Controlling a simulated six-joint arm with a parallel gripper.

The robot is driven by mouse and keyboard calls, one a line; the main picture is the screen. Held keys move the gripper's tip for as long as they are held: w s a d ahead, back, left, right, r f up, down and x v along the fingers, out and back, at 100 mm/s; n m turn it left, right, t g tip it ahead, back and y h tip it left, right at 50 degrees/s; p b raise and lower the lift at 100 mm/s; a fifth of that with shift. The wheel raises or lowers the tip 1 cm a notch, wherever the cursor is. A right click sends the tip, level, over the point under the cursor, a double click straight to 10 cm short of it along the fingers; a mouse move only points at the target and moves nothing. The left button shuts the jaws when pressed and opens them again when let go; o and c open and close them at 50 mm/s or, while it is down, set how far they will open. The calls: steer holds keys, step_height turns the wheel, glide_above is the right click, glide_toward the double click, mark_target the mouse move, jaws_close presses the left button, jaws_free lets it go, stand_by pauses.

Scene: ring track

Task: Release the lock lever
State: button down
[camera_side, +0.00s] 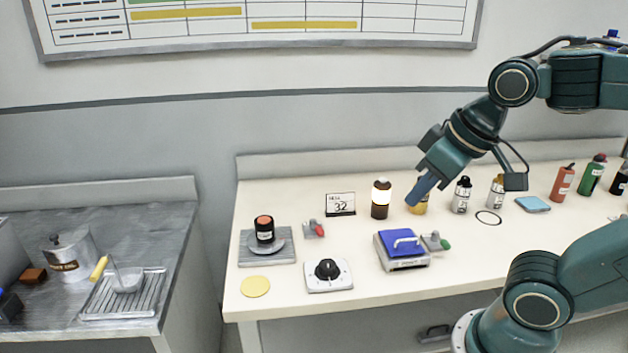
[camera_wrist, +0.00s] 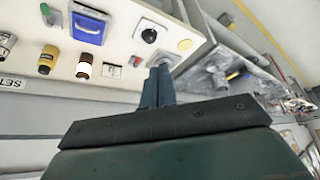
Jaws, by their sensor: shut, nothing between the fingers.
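Two small grey levers show on the bench in the side view. One with a red tip (camera_side: 317,229) stands beside the grey plate (camera_side: 283,256) that holds a dark jar with an orange-red top (camera_side: 264,229). The other, with a green tip (camera_side: 443,243), is at the right side of a blue-topped box with a white handle (camera_side: 402,242). Which is the lock lever, I cannot tell. My gripper (camera_side: 411,202) is shut and empty, above the bench, partly covering a yellow can (camera_side: 420,208). In the wrist view the shut fingers (camera_wrist: 159,70) point toward the bench; the red-tipped lever (camera_wrist: 135,60) is just left of them.
A lit lamp (camera_side: 381,198) and a small display (camera_side: 340,204) stand left of my gripper. A black knob on a white base (camera_side: 328,272) and a yellow disc (camera_side: 255,286) lie near the front. Several bottles stand right. A drain rack (camera_side: 124,293) is on the separate left counter.

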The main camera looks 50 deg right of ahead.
mark_target(317, 229)
steer(key=w+d+f+m+g+h, duration=0.1)
steer(key=w+d+m+h, duration=0.1)
steer(key=w, duration=0.8)
steer(key=w+d+f+m+g+h, duration=0.1)
steer(key=w+f+m, duration=0.1)
steer(key=w, duration=0.8)
steer(key=w+f+m+g+h, duration=0.3)
steer(key=w+f, duration=1)
steer(key=f, duration=0.3)
steer(key=shift+m+h, duration=0.3)
steer(key=shift+d+f, duration=0.1)
steer(key=shift+f, duration=0.1)
steer(key=x, duration=1)
steer(key=shift+s+d+f, duration=0.15)
steer(key=shift+s+d, duration=0.4)
steer(key=shift+d, duration=0.25)
steer(key=shift+s+d+f, duration=0.15)
steer(key=shift+s+d, duration=0.35)
steer(key=shift+d, duration=0.2)
